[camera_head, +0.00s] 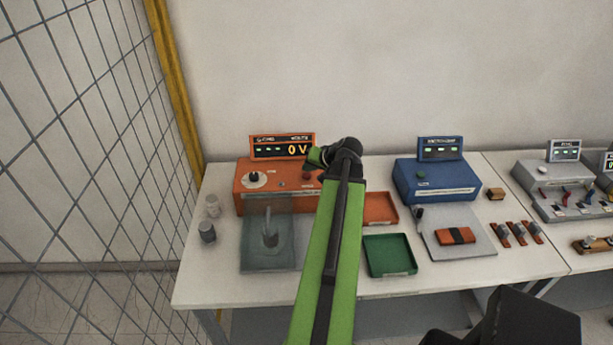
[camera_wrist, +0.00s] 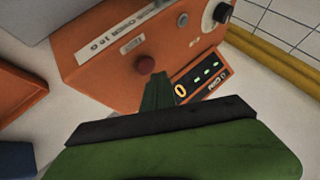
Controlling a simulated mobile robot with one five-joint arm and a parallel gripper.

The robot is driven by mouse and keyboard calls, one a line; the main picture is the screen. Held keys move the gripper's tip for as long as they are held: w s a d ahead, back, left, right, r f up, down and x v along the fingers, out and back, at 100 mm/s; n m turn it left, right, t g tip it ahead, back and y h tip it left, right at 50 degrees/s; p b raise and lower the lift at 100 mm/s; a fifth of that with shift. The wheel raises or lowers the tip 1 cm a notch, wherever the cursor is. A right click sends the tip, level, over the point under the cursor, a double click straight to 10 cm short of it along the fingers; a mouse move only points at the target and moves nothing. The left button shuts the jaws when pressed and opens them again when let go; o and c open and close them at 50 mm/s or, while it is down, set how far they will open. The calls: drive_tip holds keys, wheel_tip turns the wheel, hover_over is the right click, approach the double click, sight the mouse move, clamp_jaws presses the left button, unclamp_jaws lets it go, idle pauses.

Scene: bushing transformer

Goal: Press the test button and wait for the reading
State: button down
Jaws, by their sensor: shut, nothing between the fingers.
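An orange tester box (camera_head: 243,200) stands at the back left of the table; it fills much of the wrist view (camera_wrist: 100,60). A red button (camera_wrist: 146,63) sits on its face, also seen in the head view (camera_head: 306,175). Its display (camera_head: 282,146) shows dashes and "0 V". A blue instrument (camera_head: 435,183) with a small green button (camera_head: 421,174) stands to the right. I cannot read which button is the test button. My gripper (camera_wrist: 158,82) is shut and empty, its tip close by the red button; contact cannot be told.
A black knob (camera_wrist: 222,12) is on the orange box. A clear box (camera_head: 268,250) stands in front of it. A green tray (camera_head: 389,255), an orange tray (camera_head: 380,209) and a grey plate (camera_head: 475,240) lie right. A wire fence (camera_head: 80,150) bounds the left.

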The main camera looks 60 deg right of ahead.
sight(308, 176)
drive_tip(key=shift+f, duration=0.1)
drive_tip(key=shift+f+b, duration=0.3)
drive_tip(key=shift+b, duration=0.1)
drive_tip(key=shift+f+b, duration=0.55)
idle(0.5)
drive_tip(key=shift+r, duration=0.15)
drive_tip(key=shift+r+p, duration=0.85)
drive_tip(key=shift+p, duration=0.15)
wheel_tip(308, 176, up, 5)
drive_tip(key=p, duration=0.5)
drive_tip(key=shift+r, duration=0.1)
drive_tip(key=shift+w, duration=0.1)
